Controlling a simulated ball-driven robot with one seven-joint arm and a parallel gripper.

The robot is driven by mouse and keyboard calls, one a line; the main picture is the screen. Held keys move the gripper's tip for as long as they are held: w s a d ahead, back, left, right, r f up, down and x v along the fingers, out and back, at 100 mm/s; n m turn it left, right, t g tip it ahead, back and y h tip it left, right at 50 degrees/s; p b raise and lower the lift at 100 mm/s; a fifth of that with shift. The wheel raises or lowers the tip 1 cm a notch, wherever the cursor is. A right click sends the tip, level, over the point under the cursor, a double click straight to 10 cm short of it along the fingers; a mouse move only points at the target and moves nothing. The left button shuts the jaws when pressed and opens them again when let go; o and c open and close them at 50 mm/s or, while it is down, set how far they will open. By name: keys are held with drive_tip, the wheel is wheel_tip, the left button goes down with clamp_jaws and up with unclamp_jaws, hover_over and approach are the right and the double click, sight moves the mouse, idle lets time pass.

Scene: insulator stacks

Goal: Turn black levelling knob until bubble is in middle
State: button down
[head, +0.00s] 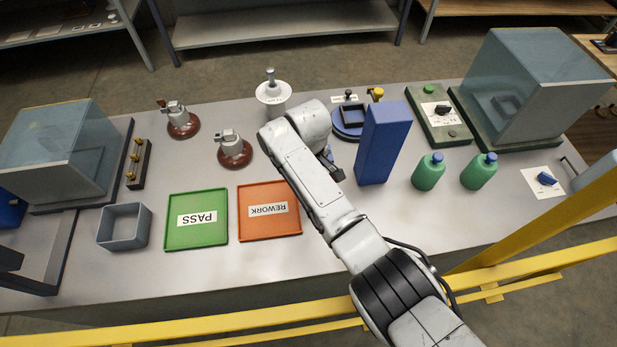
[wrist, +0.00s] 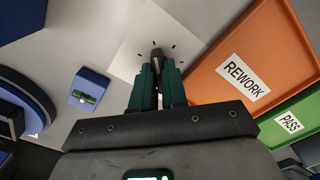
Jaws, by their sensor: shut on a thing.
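The black levelling knob (wrist: 157,54) stands on a white card (wrist: 130,57) with short black tick marks around it, in the wrist view. My gripper (wrist: 158,72) has its dark green fingers closed around the knob. A blue block (wrist: 91,84) with a small green level vial (wrist: 83,97) sits to the left of the card, apart from it. The vial is too small for me to tell where the bubble lies. In the head view my arm hides the knob and the fingers.
The orange REWORK tray (wrist: 218,67) lies close to the right of the card, with the green PASS tray (wrist: 291,124) beyond it. In the head view, a tall blue box (head: 383,143) stands right of my arm, near a round blue base (head: 347,133) and green bottles (head: 428,172).

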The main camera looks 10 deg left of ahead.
drive_tip(key=shift+n, duration=0.4)
drive_tip(key=c, duration=1.2)
unclamp_jaws()
drive_tip(key=shift+o, duration=0.2)
wheel_tip(320, 180, up, 11)
drive_tip(key=shift+a+f, duration=0.1)
